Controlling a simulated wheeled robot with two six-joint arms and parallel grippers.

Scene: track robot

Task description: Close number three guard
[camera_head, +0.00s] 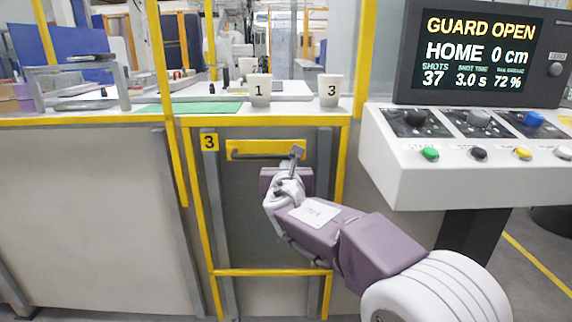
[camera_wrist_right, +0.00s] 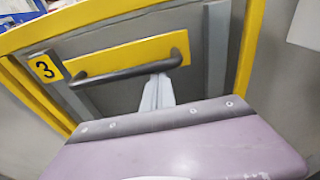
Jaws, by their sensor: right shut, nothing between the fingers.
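The number three guard (camera_head: 245,205) is a grey panel in a yellow frame, with a yellow "3" plate (camera_head: 209,142) at its upper left. A yellow plate near its top carries a dark bar handle (camera_head: 250,154); the handle also shows in the right wrist view (camera_wrist_right: 120,75). My right gripper (camera_head: 297,152) is at the right end of this handle. In the right wrist view its fingers (camera_wrist_right: 158,88) are together, just below the handle's right part, with nothing between them. I cannot tell whether they touch the handle. My left gripper is not in view.
A control console (camera_head: 470,165) with buttons and knobs stands at the right; its screen (camera_head: 480,50) reads "GUARD OPEN". Cups marked 1 (camera_head: 259,91) and 3 (camera_head: 330,91) stand on the table above the guard. Yellow posts (camera_head: 158,60) rise left of it.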

